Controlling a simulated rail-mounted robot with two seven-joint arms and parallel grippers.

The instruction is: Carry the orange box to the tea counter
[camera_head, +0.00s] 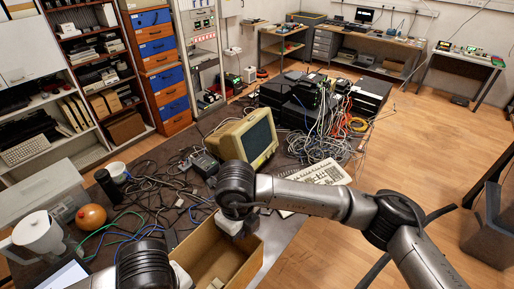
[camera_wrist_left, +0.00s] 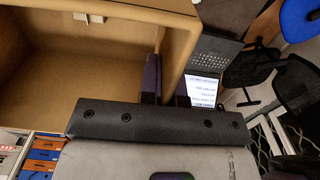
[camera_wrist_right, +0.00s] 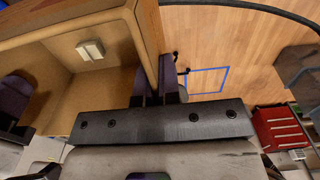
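The orange-brown open box (camera_head: 207,237) is at the bottom middle of the head view, at the front edge of the dark table (camera_head: 151,170). A small pale block lies inside it, seen in the right wrist view (camera_wrist_right: 90,50). My left gripper (camera_wrist_left: 168,82) has one finger on each side of a box wall and appears shut on it. My right gripper (camera_wrist_right: 153,84) likewise straddles the opposite wall and appears shut on it. The box's underside is hidden, so I cannot tell whether it touches the table. I cannot make out a tea counter.
A beige monitor (camera_head: 246,137), a keyboard (camera_head: 318,183) and tangled cables crowd the table behind the box. A white jug (camera_head: 38,234) and an orange ball (camera_head: 91,216) are at left. Open wooden floor (camera_head: 420,150) lies to the right. Benches stand along the back wall.

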